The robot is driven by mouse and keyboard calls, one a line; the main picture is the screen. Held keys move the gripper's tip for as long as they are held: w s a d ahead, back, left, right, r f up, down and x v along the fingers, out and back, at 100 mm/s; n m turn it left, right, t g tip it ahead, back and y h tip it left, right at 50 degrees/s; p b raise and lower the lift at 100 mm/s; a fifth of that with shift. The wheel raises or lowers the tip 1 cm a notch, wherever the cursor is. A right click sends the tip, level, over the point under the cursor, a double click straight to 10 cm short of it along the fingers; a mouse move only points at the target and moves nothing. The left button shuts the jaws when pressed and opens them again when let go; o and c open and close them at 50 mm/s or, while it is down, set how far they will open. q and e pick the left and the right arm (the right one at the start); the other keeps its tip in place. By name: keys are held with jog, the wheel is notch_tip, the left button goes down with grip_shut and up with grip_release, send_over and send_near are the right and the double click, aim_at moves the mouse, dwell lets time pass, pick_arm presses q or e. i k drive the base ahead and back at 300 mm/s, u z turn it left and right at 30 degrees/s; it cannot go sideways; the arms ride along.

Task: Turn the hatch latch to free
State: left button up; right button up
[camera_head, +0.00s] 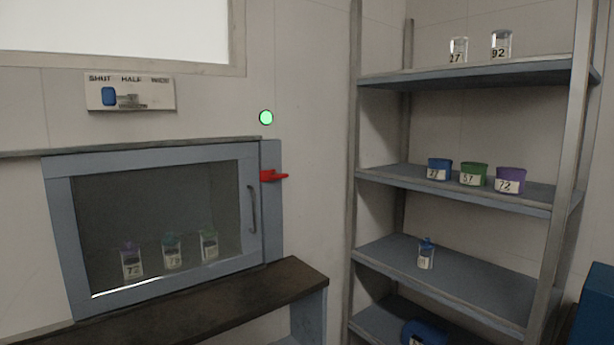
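The hatch (157,167) is a blue-grey framed door with a dark glass pane, set in the wall at the left, and it looks closed. A dark vertical handle (252,209) is on the right side of its frame. The red latch (273,176) sits on the frame post at the hatch's right edge. It lies about horizontal, its tip pointing right. Behind the pane stand three labelled jars (172,252) with purple, teal and green lids. Neither of my grippers is in view.
A dark ledge (285,282) runs below the hatch. A slider panel (130,92) marked SHUT, HALF and a third word is above, its blue knob at SHUT. A round green light (266,117) glows above the latch. A metal shelf unit (455,192) with labelled containers stands right.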

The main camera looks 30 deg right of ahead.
aim_at(270, 175)
jog(key=z, duration=0.55)
jog(key=i, duration=1.15)
jog(key=u, duration=0.65)
